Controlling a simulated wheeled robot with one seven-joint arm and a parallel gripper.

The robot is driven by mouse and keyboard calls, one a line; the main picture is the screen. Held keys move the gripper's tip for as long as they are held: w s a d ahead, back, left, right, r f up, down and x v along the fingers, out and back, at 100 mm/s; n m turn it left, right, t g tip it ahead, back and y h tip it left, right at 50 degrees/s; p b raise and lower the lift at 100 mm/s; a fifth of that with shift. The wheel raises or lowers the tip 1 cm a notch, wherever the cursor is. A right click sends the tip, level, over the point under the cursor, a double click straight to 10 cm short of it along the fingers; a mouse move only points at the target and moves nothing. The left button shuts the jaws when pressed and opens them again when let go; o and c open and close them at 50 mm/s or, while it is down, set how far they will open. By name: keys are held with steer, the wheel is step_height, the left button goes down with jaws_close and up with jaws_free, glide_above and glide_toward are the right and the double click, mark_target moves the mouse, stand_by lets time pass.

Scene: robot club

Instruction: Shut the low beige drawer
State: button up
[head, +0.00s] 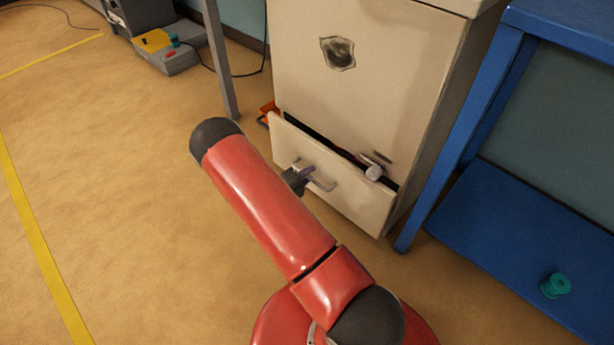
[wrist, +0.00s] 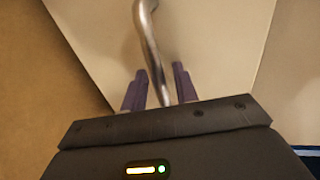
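The low beige drawer (head: 335,185) at the bottom of the beige cabinet stands partly open, with a dark gap along its top edge. Its front carries a metal bar handle (head: 316,176). My gripper (head: 305,176) is at this handle, partly hidden behind my red arm in the head view. In the wrist view, the handle bar (wrist: 153,45) runs between my two purple fingers (wrist: 160,85), which are close in on either side of it. The drawer front (wrist: 205,45) fills the view behind them. The inside of the drawer is mostly hidden.
An orange object (head: 268,110) lies by the cabinet's left side. A blue shelf unit (head: 520,235) with a teal spool (head: 555,286) stands close on the right. Floor at left is clear.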

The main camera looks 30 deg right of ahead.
jaws_close()
steer(key=shift+r+x, duration=0.2)
steer(key=shift+x, duration=0.8)
steer(key=shift+r+x, duration=0.2)
steer(key=shift+x, duration=0.8)
jaws_free()
steer(key=shift+d, duration=0.15)
